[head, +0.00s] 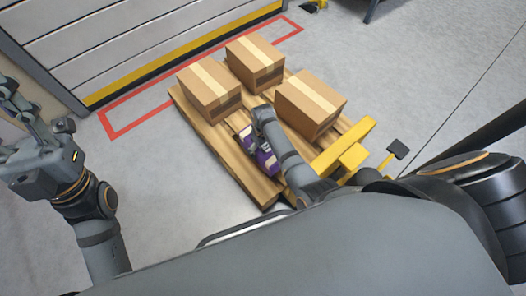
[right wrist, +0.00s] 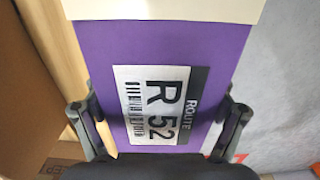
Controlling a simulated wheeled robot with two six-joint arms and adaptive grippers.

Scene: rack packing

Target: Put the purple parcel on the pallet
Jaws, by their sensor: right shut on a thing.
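The purple parcel (head: 266,161) has a pale band and a white label reading "ROUTE R 52", clear in the right wrist view (right wrist: 215,70). My right gripper (right wrist: 158,115) is shut on it, one finger on each side. In the head view my right arm partly covers the parcel. The parcel is over the near-left part of the wooden pallet (head: 232,153); I cannot tell whether it touches the boards. My left gripper (head: 36,108) is at the far left, away from the pallet, with its fingers apart and empty.
Cardboard boxes stand on the pallet: one at left (head: 209,90), one at the back (head: 255,61), one at right (head: 310,103). A yellow pallet-jack part (head: 343,152) is at the right. A red floor outline (head: 124,125) lies before the shutter (head: 120,45).

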